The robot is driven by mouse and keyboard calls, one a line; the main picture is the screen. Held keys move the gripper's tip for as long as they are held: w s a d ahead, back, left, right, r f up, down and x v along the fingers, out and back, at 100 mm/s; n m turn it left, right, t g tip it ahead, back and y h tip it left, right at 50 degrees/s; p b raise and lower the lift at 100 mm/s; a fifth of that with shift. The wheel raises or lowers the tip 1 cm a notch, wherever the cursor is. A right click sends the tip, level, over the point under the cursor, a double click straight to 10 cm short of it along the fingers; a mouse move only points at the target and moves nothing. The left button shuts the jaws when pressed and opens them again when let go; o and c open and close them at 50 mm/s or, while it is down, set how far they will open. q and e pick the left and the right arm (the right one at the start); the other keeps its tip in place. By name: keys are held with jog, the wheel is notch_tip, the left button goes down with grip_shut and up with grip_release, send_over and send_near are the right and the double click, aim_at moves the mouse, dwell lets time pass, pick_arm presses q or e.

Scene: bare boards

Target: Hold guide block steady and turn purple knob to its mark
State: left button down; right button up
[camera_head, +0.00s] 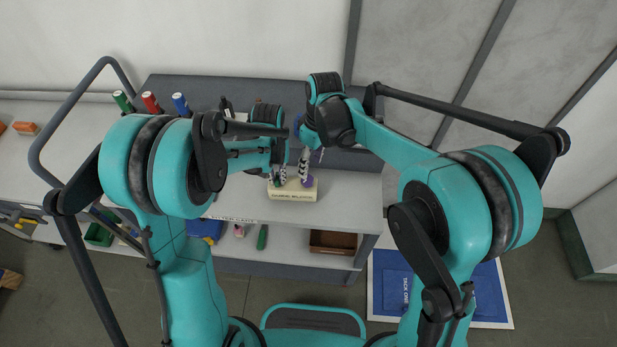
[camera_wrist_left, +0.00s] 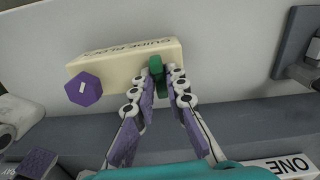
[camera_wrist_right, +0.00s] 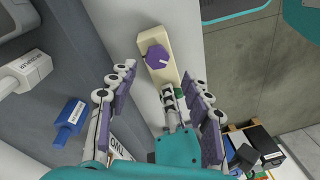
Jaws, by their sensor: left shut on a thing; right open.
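The cream guide block (camera_head: 293,190) lies on the grey bench top, its lettered face toward the front. In the left wrist view the block (camera_wrist_left: 115,67) has a green tab (camera_wrist_left: 157,77) on its right part and a hexagonal purple knob (camera_wrist_left: 83,89) with a short white line at its left end. My left gripper (camera_wrist_left: 160,84) is shut on the green tab. In the right wrist view the knob (camera_wrist_right: 157,57) lies ahead between the fingers of my right gripper (camera_wrist_right: 161,78), which is open and apart from it. The knob's target mark is too small to tell.
Green, red and blue handles (camera_head: 151,103) stand at the back left. A blue labelled handle (camera_wrist_right: 70,120) shows in the right wrist view. A brown bin (camera_head: 332,242) sits on the lower shelf. The bench right of the block is clear. Both grippers are close together.

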aim_at(307, 179)
jog(key=shift+m+t+h, duration=0.3)
jog(key=shift+m+h, duration=0.1)
jog(key=shift+h, duration=0.2)
jog(key=shift+a+f, duration=0.15)
jog(key=shift+f, duration=1.05)
jog(key=shift+a+f, duration=0.2)
jog(key=shift+f, duration=0.95)
jog(key=shift+a+f, duration=0.15)
jog(key=shift+f, duration=1.05)
jog(key=c, duration=1.1)
jog(key=o, duration=1.1)
jog(key=shift+r, duration=3.05)
jog(key=shift+r, duration=0.1)
